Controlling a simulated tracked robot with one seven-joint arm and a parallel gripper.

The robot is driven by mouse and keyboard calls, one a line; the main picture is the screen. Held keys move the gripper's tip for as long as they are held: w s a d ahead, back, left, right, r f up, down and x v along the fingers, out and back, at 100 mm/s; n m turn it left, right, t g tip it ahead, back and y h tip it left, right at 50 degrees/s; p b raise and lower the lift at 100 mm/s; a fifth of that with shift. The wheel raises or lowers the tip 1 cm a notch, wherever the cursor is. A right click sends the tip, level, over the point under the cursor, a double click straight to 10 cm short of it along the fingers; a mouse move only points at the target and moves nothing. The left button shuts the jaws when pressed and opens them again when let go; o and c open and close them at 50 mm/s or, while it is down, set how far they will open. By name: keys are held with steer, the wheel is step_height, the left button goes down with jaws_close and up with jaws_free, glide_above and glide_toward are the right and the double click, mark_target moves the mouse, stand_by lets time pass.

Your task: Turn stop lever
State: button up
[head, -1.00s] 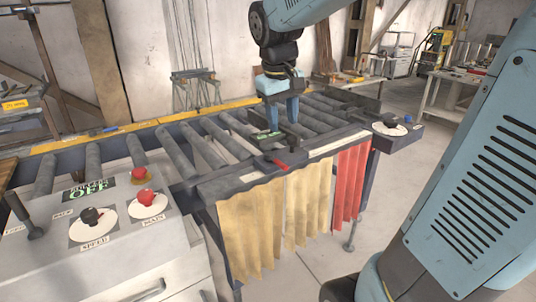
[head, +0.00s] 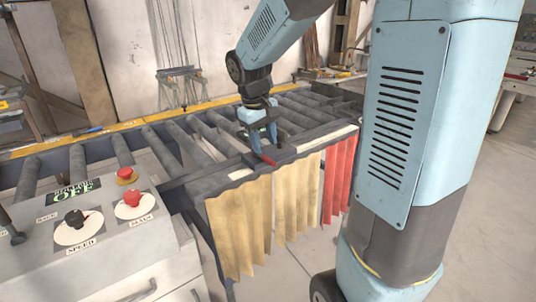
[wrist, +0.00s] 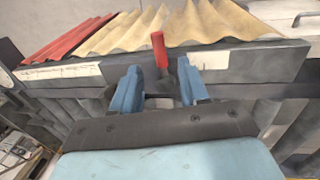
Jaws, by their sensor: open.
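The stop lever (head: 265,160) is a small red handle on the front rail of the roller table. It also shows in the wrist view (wrist: 159,50), upright in that picture. My gripper (head: 261,143) is open and stands at the rail, right by the lever. In the wrist view, the blue fingers (wrist: 157,76) are spread, with the red lever between their lines, just beyond the tips. I cannot tell whether either finger touches it. The lever's base is partly hidden between the fingers.
Yellow curtains (head: 240,225) and a red curtain (head: 338,180) hang below the front rail. A control panel (head: 95,240) with a speed knob (head: 74,219) and red buttons stands at the left, its sign reading OFF. Rollers (head: 160,150) lie behind the rail.

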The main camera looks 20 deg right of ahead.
mark_target(267, 158)
steer(key=shift+w+d+f, duration=0.1)
steer(key=shift+d+f, duration=0.15)
steer(key=shift+f, duration=1.05)
steer(key=shift+w+d+f, duration=0.1)
steer(key=shift+d+f, duration=0.1)
steer(key=shift+f, duration=1.05)
jaws_close()
